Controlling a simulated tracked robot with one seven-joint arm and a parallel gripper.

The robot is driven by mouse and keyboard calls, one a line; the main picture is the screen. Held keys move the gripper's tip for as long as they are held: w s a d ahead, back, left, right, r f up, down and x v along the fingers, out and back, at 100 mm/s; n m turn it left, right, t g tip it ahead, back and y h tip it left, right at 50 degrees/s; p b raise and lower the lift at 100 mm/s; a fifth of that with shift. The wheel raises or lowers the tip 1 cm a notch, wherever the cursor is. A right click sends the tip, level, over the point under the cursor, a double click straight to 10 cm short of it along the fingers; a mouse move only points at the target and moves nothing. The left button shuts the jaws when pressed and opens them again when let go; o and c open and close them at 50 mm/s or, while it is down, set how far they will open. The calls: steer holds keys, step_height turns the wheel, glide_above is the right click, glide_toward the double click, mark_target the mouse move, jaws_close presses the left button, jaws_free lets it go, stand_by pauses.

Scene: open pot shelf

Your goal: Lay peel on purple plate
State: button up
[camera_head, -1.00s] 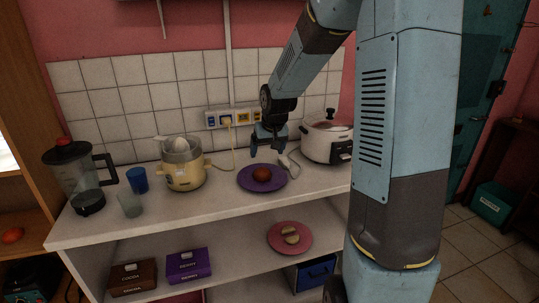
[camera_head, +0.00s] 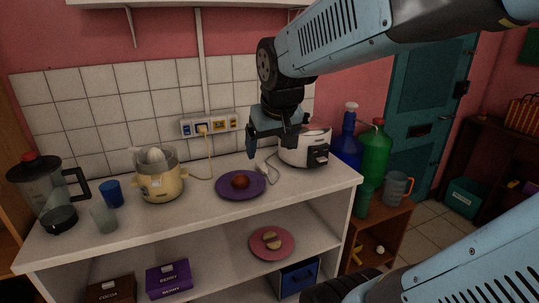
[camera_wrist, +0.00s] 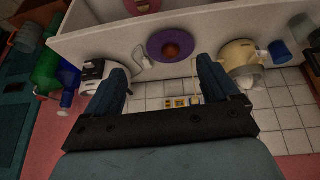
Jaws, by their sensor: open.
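The purple plate (camera_head: 222,190) lies on the white counter, with a round reddish-brown piece (camera_head: 240,181) on it. It also shows in the wrist view (camera_wrist: 154,43), beyond and between the fingers. A pink plate (camera_head: 256,252) on the shelf below holds pale beige pieces (camera_head: 272,240). I cannot tell for sure which of these is the peel. My gripper (camera_head: 273,150) is open and empty above the counter, behind and to the right of the purple plate. Both fingers show apart in the wrist view (camera_wrist: 160,70), touching nothing.
A white cooker (camera_head: 304,150) stands close to the right of my gripper, with a white plug-like item (camera_head: 264,168) beside it. A yellow juicer (camera_head: 160,184), cups and a blender (camera_head: 50,195) stand on the left. Blue and green bottles (camera_head: 376,150) stand at right.

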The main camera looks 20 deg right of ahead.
steer(key=s, duration=0.8)
steer(key=shift+s+r+y, duration=0.35)
steer(key=shift+r+y, duration=0.05)
